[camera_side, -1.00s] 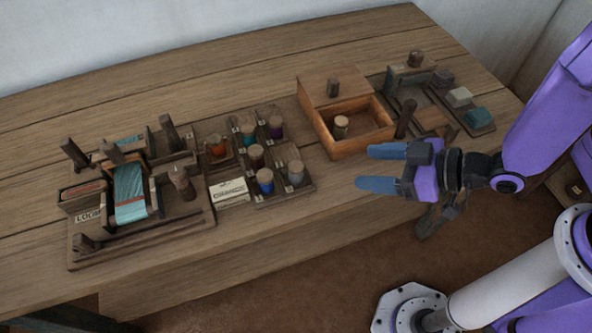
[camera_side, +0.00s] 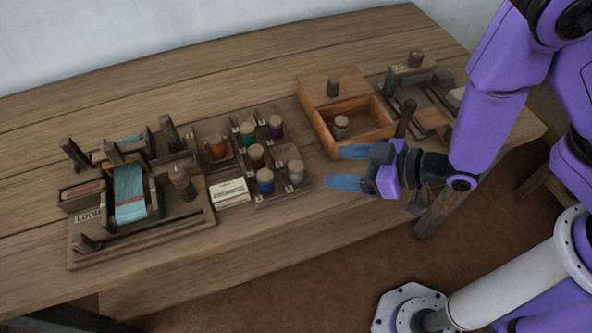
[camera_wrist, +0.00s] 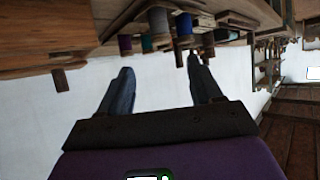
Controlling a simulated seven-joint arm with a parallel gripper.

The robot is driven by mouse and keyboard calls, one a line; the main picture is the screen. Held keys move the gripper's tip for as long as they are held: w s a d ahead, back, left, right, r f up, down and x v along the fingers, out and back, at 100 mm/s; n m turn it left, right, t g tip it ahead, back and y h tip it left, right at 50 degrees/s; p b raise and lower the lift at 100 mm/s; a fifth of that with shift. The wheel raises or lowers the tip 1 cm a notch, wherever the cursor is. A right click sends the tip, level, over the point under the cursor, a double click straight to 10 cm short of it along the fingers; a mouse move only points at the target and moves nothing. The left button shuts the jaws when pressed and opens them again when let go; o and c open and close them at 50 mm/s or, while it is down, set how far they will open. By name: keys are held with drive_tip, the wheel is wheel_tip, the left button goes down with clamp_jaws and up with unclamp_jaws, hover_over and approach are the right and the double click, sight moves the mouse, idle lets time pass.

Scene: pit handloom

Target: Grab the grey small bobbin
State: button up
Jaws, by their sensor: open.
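The grey small bobbin (camera_side: 295,172) stands upright in the front right place of the bobbin rack, right of the blue bobbin (camera_side: 265,181), in the side view. My gripper (camera_side: 346,168) is open and empty, right of the grey bobbin and apart from it, its fingers pointing left towards the rack, near the front edge of the table. In the wrist view, which looks upside down, both fingers (camera_wrist: 160,88) are spread with nothing between them.
An open wooden box (camera_side: 357,140) with a bobbin inside stands just behind my gripper. A small loom (camera_side: 131,193) stands at the left. The table's front strip (camera_side: 262,232) is clear.

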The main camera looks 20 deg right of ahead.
sight(302, 167)
drive_tip(key=x, duration=0.5)
drive_tip(key=shift+x, duration=2.55)
drive_tip(key=shift+s+f, duration=0.15)
drive_tip(key=shift+f, duration=0.05)
drive_tip(key=c, duration=1.1)
